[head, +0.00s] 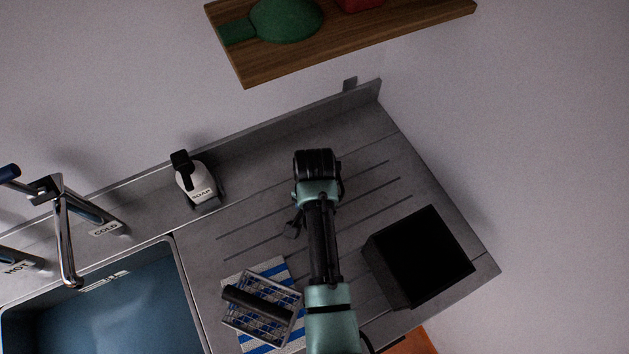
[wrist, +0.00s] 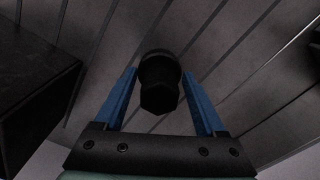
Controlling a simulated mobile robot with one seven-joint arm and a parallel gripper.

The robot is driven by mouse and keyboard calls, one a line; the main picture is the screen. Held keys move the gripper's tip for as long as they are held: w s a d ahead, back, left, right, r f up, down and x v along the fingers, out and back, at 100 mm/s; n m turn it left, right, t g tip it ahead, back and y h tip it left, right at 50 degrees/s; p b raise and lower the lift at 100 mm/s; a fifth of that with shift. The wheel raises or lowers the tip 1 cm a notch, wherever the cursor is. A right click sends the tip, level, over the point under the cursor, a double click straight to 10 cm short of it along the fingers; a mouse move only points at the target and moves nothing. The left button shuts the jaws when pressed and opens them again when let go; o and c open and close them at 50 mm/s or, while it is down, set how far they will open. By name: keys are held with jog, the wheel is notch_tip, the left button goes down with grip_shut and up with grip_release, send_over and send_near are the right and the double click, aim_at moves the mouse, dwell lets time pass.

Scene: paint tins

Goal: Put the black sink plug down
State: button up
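The black sink plug (wrist: 159,92) is in the middle of the wrist view, between the two blue fingers of my gripper (wrist: 160,73). The fingertips appear to touch it on both sides. The grey grooved draining board (wrist: 95,40) is behind the plug; I cannot tell whether the plug touches it. In the head view my arm reaches over the draining board (head: 375,150) and hides most of the gripper and the plug.
An open black box (head: 385,278) stands right of my arm. A wire basket (head: 272,322) holding a dark cylinder sits on a striped cloth (head: 236,268) to the left. A soap bottle (head: 200,190), taps (head: 64,235) and sink (head: 110,315) are farther left. A wooden shelf (head: 390,32) overhangs.

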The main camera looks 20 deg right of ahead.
jog(key=shift+r, duration=0.15)
notch_tip(320, 180, up, 12)
jog(key=shift+r+p, duration=0.1)
jog(key=shift+p, duration=0.25)
dwell(0.8)
